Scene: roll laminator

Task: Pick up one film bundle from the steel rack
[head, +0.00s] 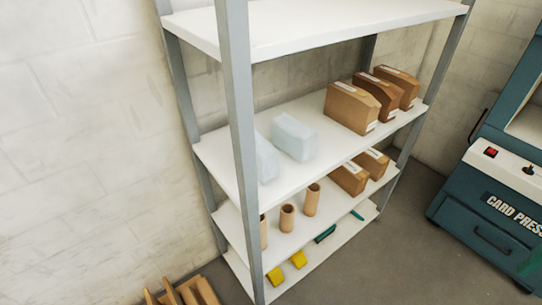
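The steel rack (238,110) has grey posts and white shelves and stands against a pale block wall. Two pale, bluish translucent bundles, which look like the film bundles, sit on its second visible shelf from the top. One film bundle (294,138) is in full view near the middle of the shelf. The other film bundle (266,159) is to its left and partly hidden by the front post. My gripper is not in view.
Brown boxes (351,107) stand right of the bundles. Below are more boxes (349,178), cardboard tubes (287,217) and yellow items (299,259). A teal card press (500,185) stands at right, a wooden pallet-like item (185,294) at lower left. Grey floor (385,265) is clear between rack and press.

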